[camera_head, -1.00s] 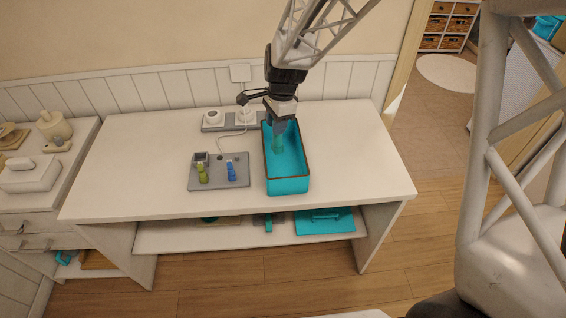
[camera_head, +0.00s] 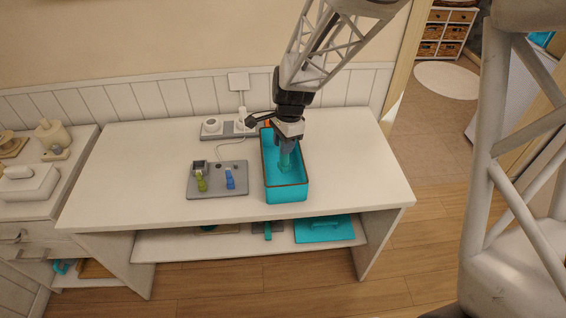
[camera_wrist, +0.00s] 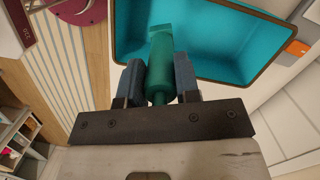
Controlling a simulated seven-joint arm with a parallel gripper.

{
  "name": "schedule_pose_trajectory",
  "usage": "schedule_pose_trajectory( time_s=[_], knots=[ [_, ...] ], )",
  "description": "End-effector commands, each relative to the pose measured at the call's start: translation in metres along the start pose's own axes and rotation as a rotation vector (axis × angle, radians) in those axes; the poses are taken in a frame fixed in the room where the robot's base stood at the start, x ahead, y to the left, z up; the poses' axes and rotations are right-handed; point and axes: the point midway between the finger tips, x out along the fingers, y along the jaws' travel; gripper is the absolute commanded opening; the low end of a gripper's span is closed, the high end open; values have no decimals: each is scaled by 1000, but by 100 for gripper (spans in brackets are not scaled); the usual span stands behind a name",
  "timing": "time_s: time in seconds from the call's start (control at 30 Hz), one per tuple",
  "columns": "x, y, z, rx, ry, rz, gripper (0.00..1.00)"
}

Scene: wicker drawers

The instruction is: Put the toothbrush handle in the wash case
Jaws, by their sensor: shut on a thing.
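The wash case (camera_head: 287,194) is an open turquoise box with a dark rim on the white table, right of the middle. It also shows in the wrist view (camera_wrist: 225,28). My gripper (camera_head: 285,147) is over the case's opening, pointing down. In the wrist view my gripper (camera_wrist: 160,82) is shut on the toothbrush handle (camera_wrist: 161,58), a green-teal cylinder with a wider flat end. In the head view the handle (camera_head: 286,161) hangs below the fingers, within the outline of the case. Whether it touches the case floor I cannot tell.
A grey tray (camera_head: 208,192) with a yellow-green and a blue item stands left of the case. A power strip (camera_head: 227,131) with a cord and a small orange object (camera_head: 267,123) lie behind. The table's right side is clear. A lower shelf (camera_head: 180,243) holds turquoise items.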

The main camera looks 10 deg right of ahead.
Motion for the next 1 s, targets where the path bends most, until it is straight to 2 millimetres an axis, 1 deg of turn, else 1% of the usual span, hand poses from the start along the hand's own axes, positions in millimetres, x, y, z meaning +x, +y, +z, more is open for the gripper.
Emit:
schedule_pose_trajectory(
  time_s=[0.1, 0.23, 0.33, 0.7, 0.77, 1.0],
  knots=[
    [18, 0, -3, 1, 0, 2, 3],
    [31, 0, -5, 1, 0, 1, 3],
    [35, 0, -5, 1, 0, 0, 3],
    [37, 0, -6, 1, 0, 0, 3],
    [41, 0, -6, 1, 0, 1, 3],
    [66, 0, -10, 1, -1, 2, 3]
  ],
)
